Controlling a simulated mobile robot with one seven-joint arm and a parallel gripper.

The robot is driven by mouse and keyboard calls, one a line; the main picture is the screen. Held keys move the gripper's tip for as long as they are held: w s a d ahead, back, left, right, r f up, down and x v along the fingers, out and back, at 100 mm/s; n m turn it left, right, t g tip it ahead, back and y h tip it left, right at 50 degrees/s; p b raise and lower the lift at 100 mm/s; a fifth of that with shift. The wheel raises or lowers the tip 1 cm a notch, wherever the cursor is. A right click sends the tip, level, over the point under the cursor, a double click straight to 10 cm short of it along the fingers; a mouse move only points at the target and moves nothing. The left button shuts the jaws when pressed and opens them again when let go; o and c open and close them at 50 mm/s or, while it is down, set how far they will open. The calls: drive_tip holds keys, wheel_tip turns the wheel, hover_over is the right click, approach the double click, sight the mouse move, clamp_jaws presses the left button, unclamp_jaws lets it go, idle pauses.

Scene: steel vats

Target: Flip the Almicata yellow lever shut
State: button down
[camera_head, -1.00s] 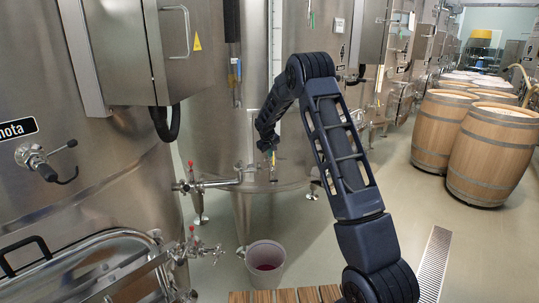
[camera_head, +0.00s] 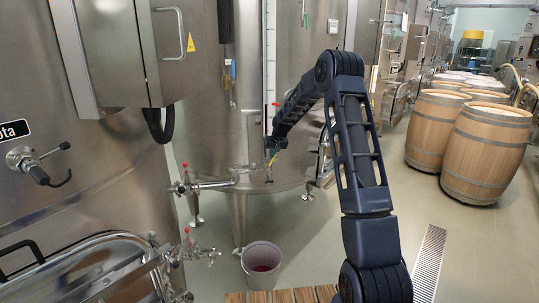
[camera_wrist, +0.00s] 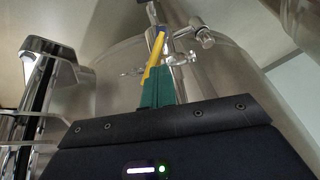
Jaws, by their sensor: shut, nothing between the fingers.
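A thin yellow lever-like piece (camera_wrist: 155,55) stands just beyond my gripper's green fingertips in the wrist view, in front of a steel fitting on the vat. I cannot tell whether it touches the fingers. In the head view a small yellow spot (camera_head: 271,161) shows just below my gripper (camera_head: 269,153), against the lower front of the middle steel vat (camera_head: 215,150). My gripper (camera_wrist: 158,88) is shut, with nothing held. No Almicata label is readable. The lever's pivot is too small to make out.
A red-tipped valve and pipe (camera_head: 187,188) stick out left of my gripper. A bucket (camera_head: 261,262) stands on the floor below. A vat (camera_head: 80,190) with a door and handle fills the left. Wooden barrels (camera_head: 487,150) stand at the right, beyond open floor.

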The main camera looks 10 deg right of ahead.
drive_tip(key=d+m+y, duration=0.1)
drive_tip(key=s+d+f+m+y, duration=0.1)
drive_tip(key=m, duration=0.1)
drive_tip(key=d+f+m+t+y, duration=0.1)
drive_tip(key=shift+s+d+f+m+y, duration=0.2)
drive_tip(key=shift+d+f+m+y, duration=0.1)
drive_tip(key=shift+d+m, duration=0.1)
idle(0.4)
drive_tip(key=shift+a, duration=0.1)
drive_tip(key=shift+s+a+f, duration=0.15)
drive_tip(key=shift+s+a, duration=0.05)
drive_tip(key=shift+a, duration=0.45)
